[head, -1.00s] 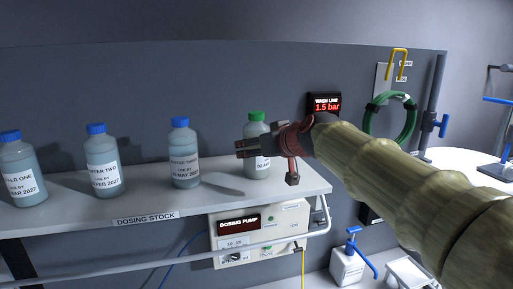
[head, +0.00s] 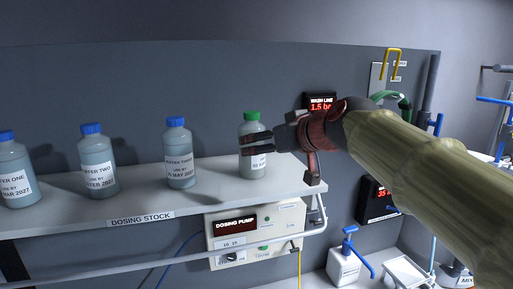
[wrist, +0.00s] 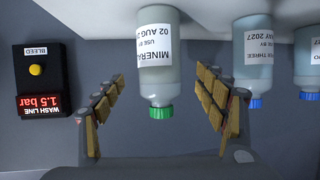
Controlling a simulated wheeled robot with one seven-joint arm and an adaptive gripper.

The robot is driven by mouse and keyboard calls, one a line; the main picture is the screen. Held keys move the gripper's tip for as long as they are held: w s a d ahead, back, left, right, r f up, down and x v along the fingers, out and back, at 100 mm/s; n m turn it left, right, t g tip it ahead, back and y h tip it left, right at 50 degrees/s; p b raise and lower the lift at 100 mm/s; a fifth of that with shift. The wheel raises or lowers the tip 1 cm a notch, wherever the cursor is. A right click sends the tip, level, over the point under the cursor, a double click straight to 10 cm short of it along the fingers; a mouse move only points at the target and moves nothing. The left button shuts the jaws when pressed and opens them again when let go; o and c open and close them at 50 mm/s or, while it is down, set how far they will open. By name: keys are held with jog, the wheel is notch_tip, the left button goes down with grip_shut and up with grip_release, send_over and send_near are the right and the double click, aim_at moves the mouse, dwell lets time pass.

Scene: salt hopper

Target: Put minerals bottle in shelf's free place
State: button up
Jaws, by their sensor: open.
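The minerals bottle (head: 249,168), grey with a green cap and white label, stands upright at the right end of the dosing stock shelf (head: 221,197). It is to the right of the buffer bottles. My gripper (head: 258,144) is open at the height of the bottle's upper body, partly covering it in the head view. In the wrist view, which is upside down, the minerals bottle (wrist: 155,75) lies between the spread fingers of my gripper (wrist: 160,92). I see no clear finger contact with it.
Buffer three (head: 180,155) is the nearest neighbour, with a gap of bare shelf between. Buffer two (head: 97,165) and buffer one (head: 13,175) stand further left. A wash line display (head: 321,101) is on the back wall, and a dosing pump (head: 256,230) is below the shelf.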

jog(key=v, duration=0.4)
jog(key=shift+d+f, duration=0.1)
jog(key=s+d+f+m+g+h, duration=0.1)
jog(key=s+d+f, duration=0.3)
jog(key=s+f, duration=0.5)
jog(key=s+d+f+m+g+h, duration=0.2)
jog(key=s+d+f, duration=0.3)
jog(key=s+f, duration=0.4)
jog(key=s+d+f+m+g+h, duration=0.2)
jog(key=s+d+f, duration=0.3)
jog(key=s+f, duration=0.5)
notch_tip(320, 180, down, 6)
jog(key=shift+f+g+h, duration=0.25)
jog(key=shift+g+h, duration=0.25)
jog(key=shift+g, duration=0.2)
jog(key=shift+s+d, duration=0.1)
jog(key=shift+d, duration=0.05)
